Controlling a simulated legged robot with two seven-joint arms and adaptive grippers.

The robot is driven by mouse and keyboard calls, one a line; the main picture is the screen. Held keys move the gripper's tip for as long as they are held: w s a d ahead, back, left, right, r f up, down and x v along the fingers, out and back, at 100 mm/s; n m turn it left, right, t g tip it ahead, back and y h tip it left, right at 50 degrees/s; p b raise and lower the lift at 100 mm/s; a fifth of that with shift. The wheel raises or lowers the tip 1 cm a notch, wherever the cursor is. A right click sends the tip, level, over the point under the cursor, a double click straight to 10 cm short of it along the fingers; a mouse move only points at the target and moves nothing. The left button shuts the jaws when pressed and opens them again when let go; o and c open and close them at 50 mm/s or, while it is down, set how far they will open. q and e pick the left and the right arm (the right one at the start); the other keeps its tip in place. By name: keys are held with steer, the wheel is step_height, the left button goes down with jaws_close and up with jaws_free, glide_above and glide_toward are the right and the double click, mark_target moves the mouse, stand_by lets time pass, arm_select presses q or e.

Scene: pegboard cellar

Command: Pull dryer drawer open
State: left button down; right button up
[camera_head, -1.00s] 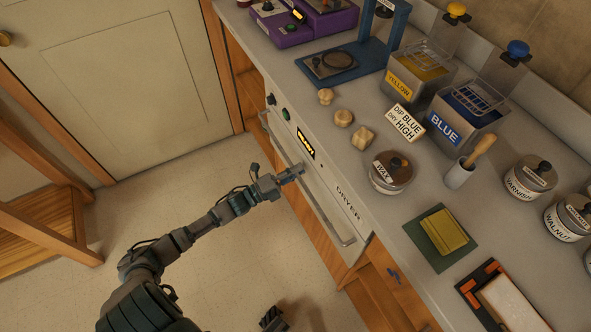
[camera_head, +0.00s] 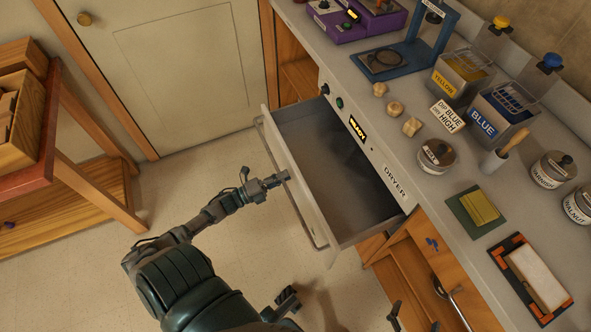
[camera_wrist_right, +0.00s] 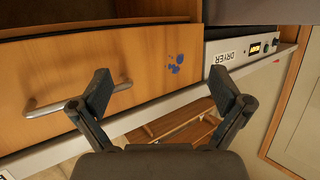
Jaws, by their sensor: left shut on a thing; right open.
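The dryer drawer (camera_head: 336,171) stands pulled out from under the counter in the head view, and its grey inside looks empty. Its long bar handle (camera_head: 291,190) runs along the white front. My left gripper (camera_head: 283,178) is shut on the handle near its middle. The dryer panel (camera_head: 364,142), with a lit display and knobs, is above the drawer; its label also shows in the right wrist view (camera_wrist_right: 224,57). My right gripper (camera_wrist_right: 168,95) is open and empty; its fingers show at the bottom of the head view (camera_head: 412,318).
A wooden drawer (camera_wrist_right: 95,75) with a metal handle and blue stains faces my right gripper. The counter (camera_head: 400,160) holds dye tanks, jars, knobs and a sponge. A wooden rack (camera_head: 60,150) stands at left.

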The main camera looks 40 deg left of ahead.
arm_select(q)
steer(key=r+p+v, duration=0.1)
steer(key=v, duration=0.6)
steer(key=shift+s+a+r+p, duration=0.15)
steer(key=shift+s+a+p, duration=0.15)
steer(key=shift+a, duration=0.15)
arm_select(e)
steer(key=s+d+f+g+h, duration=0.1)
steer(key=s+d+f+g, duration=0.1)
steer(key=s+f+g, duration=0.2)
steer(key=shift+s+f, duration=0.15)
steer(key=shift+f, duration=0.2)
steer(key=shift+d, duration=0.1)
arm_select(q)
steer(key=c, duration=1.6)
jaws_free()
steer(key=o, duration=0.4)
steer(key=v, duration=1.2)
steer(key=shift+w+a+f, duration=0.1)
steer(key=shift+a+f, duration=0.2)
steer(key=shift+f, duration=0.05)
arm_select(e)
steer(key=shift+a, duration=0.25)
arm_select(q)
steer(key=shift+d+r, duration=0.1)
steer(key=shift+d, duration=0.05)
arm_select(e)
steer(key=shift+d, duration=0.1)
